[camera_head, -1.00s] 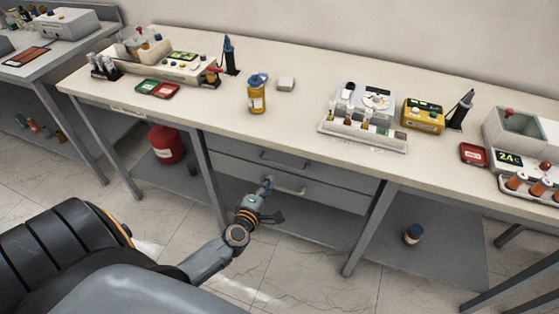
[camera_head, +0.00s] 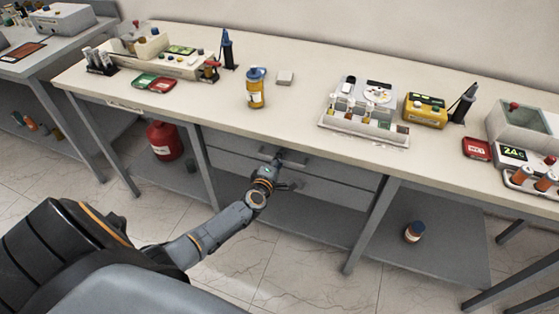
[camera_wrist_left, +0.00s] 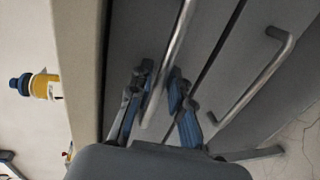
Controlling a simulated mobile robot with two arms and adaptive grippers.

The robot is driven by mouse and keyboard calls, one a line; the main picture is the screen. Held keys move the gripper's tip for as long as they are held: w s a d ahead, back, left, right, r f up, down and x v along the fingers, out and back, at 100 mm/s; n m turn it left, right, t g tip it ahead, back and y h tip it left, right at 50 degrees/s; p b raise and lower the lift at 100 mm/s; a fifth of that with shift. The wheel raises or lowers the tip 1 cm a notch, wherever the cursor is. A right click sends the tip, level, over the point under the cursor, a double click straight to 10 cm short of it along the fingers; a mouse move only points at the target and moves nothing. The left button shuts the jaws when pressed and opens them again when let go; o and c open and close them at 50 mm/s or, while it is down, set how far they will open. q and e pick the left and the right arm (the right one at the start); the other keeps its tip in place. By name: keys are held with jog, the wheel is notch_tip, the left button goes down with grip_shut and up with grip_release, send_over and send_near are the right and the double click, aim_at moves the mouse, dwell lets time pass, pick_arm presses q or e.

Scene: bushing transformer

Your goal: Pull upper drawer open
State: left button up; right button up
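The upper drawer (camera_head: 232,145) is a grey front under the bench top and looks closed. Its bar handle (camera_head: 291,163) is partly hidden by my left gripper (camera_head: 277,157). In the left wrist view the handle (camera_wrist_left: 181,32) runs between the two blue-padded fingers of my left gripper (camera_wrist_left: 159,92). The fingers are spread, with a gap visible beside the bar. Whether either pad touches it I cannot tell. The lower drawer (camera_head: 325,194) is closed below, and its handle shows in the left wrist view (camera_wrist_left: 262,80). My right gripper is not in view.
The bench top (camera_head: 205,108) carries an amber bottle (camera_head: 255,93), a vial rack (camera_head: 362,124) and a yellow device (camera_head: 425,111). Bench legs (camera_head: 370,226) flank the drawers. A red canister (camera_head: 165,141) stands on the lower shelf at left. The floor before the drawers is free.

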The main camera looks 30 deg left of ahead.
pick_arm(q)
grip_shut()
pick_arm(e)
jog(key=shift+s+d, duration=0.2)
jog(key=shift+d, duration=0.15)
